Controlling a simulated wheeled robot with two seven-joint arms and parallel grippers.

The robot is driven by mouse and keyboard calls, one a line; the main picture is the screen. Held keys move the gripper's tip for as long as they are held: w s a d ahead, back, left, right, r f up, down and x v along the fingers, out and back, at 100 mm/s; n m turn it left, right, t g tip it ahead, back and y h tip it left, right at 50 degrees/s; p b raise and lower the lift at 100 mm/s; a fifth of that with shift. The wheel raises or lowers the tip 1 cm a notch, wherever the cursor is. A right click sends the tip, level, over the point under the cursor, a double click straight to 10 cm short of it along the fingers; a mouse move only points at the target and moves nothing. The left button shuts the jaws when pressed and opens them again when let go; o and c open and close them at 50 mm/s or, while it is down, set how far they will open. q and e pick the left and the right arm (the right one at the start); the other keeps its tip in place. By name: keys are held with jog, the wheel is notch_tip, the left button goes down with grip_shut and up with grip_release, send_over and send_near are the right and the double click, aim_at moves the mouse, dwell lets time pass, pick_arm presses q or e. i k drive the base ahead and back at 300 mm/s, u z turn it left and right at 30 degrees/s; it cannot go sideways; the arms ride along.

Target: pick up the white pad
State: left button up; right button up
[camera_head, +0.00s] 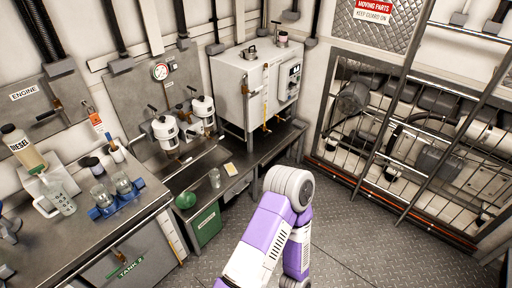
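A small pale, cream-white pad (230,169) lies flat on the low dark bench (205,160), just right of a clear glass (215,178). It is the only pad-like thing I can make out, and nothing touches it that I can see. One purple and white arm of mine rises from the bottom middle and bends at a grey joint, to the right of and nearer than the pad. Neither of my grippers shows in the head view.
A green ball-like object (185,200) sits left of the glass, above a green box (206,225). A white cabinet (235,85) stands behind the bench. The left counter (60,250) holds a blue rack (117,200) with glasses, a jug (58,195) and a diesel bottle (22,147). Barred machinery fills the right.

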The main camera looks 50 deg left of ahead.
aim_at(229, 168)
jog(key=u, duration=0.4)
jog(key=i, duration=2)
jog(key=u, duration=1.75)
jog(key=i, duration=0.95)
jog(key=u, duration=1.4)
jog(key=i, duration=0.45)
jog(key=u, duration=0.3)
